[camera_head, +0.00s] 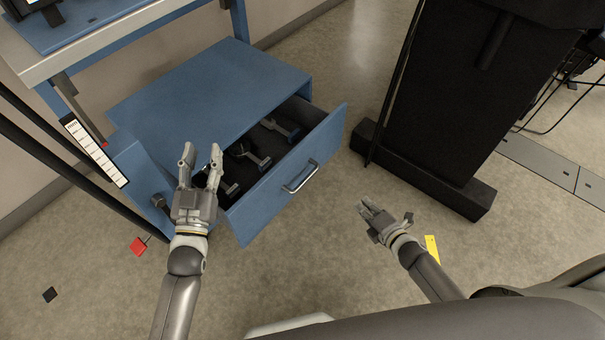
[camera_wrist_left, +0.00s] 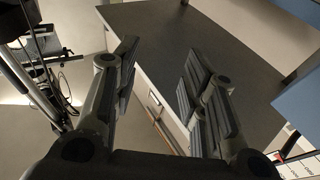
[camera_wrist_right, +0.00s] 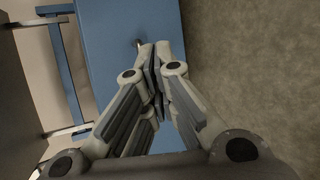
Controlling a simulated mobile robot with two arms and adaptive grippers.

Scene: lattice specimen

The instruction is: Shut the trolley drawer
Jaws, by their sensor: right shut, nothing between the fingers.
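The blue trolley drawer (camera_head: 285,180) is pulled out of the blue cabinet (camera_head: 205,85), with a metal handle (camera_head: 300,177) on its front. Several grey tools (camera_head: 248,155) lie on its dark floor. My left gripper (camera_head: 202,160) is open and empty, and in the picture overlaps the drawer's left end; I cannot tell whether it touches. Its spread fingers also show in the left wrist view (camera_wrist_left: 155,75). My right gripper (camera_head: 368,204) is shut and empty, to the right of the drawer front. In the right wrist view its fingertips (camera_wrist_right: 158,50) meet before a blue panel (camera_wrist_right: 125,20).
A black upright unit on a wide base (camera_head: 420,165) stands right of the drawer, with floor between. A bench (camera_head: 90,50) is at upper left. A red piece (camera_head: 138,246) and a yellow strip (camera_head: 432,248) are on the floor.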

